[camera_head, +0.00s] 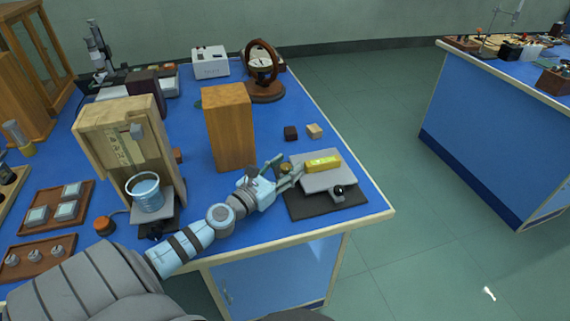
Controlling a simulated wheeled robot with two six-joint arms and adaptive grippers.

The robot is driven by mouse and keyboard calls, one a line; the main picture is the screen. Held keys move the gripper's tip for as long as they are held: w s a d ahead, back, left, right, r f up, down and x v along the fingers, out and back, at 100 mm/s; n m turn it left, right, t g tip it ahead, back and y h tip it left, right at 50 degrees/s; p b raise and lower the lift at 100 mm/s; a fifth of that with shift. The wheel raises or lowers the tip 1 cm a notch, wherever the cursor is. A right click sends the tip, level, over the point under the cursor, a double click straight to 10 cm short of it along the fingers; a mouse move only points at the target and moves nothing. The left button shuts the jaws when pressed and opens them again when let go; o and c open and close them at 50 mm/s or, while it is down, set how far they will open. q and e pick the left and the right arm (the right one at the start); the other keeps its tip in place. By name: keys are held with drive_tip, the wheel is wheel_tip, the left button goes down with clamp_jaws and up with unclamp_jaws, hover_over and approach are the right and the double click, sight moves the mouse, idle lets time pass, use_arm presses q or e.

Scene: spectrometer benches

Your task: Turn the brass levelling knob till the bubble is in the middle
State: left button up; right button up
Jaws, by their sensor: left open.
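A yellow spirit level (323,163) lies on a grey levelling plate (328,182) over a dark base (303,207) near the bench's front right corner. The bubble in its pale vial is too small to place. The brass knob (286,168) shows as a small spot at the plate's left edge, partly hidden by my fingers. My left gripper (286,172) is open, with its fingers reaching right to the knob. I cannot tell whether they touch it. A black knob (338,191) is at the plate's front. My right gripper is not in view.
A tall wooden block (230,127) stands behind my left arm. A wooden cabinet (118,143) with a glass beaker (146,193) stands to the left.

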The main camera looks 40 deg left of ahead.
use_arm(q)
drive_tip(key=shift+c, duration=0.3)
clamp_jaws()
